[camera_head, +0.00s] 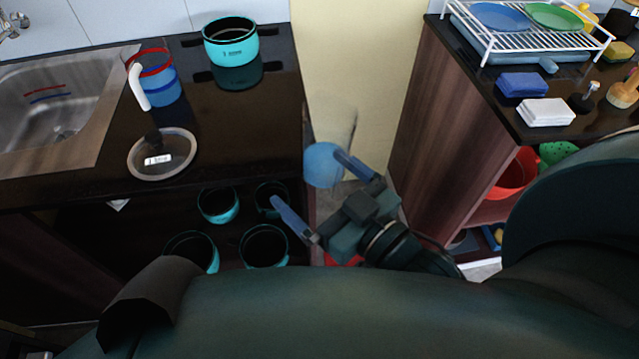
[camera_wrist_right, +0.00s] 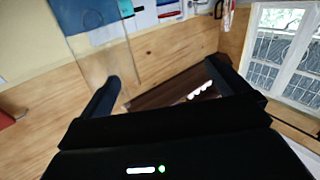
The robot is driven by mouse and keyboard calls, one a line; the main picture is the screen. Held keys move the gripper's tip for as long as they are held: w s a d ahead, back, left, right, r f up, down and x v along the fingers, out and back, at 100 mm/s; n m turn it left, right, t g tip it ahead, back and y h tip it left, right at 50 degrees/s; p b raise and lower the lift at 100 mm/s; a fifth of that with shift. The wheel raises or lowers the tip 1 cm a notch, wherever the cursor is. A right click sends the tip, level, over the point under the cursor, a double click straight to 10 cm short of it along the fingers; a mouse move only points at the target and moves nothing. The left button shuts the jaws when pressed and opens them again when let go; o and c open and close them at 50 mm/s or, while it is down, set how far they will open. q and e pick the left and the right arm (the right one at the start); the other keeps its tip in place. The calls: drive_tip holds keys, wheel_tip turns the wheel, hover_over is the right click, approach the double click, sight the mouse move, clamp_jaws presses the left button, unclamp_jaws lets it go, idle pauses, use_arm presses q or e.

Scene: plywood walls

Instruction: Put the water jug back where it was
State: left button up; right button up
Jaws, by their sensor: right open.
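The water jug (camera_head: 160,88) looks like a translucent blue vessel with a red rim and a white handle. It stands upright on the dark counter (camera_head: 235,125), just right of the sink. My right gripper (camera_head: 308,178) is open and empty, in front of the counter's right end and well apart from the jug. Its spread fingers also show in the right wrist view (camera_wrist_right: 163,76), with nothing between them. The jug does not show there. My left gripper is not in view.
A teal pot (camera_head: 231,43) stands behind the jug, and a round lid (camera_head: 162,154) lies in front. Several teal pots sit on the shelf below. A blue round object (camera_head: 323,165) shows behind my right gripper. A dish rack (camera_head: 530,32) stands on the right counter.

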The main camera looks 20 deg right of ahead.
drive_tip(key=shift+c, duration=0.6)
clamp_jaws()
idle(0.7)
drive_tip(key=shift+r, duration=0.1)
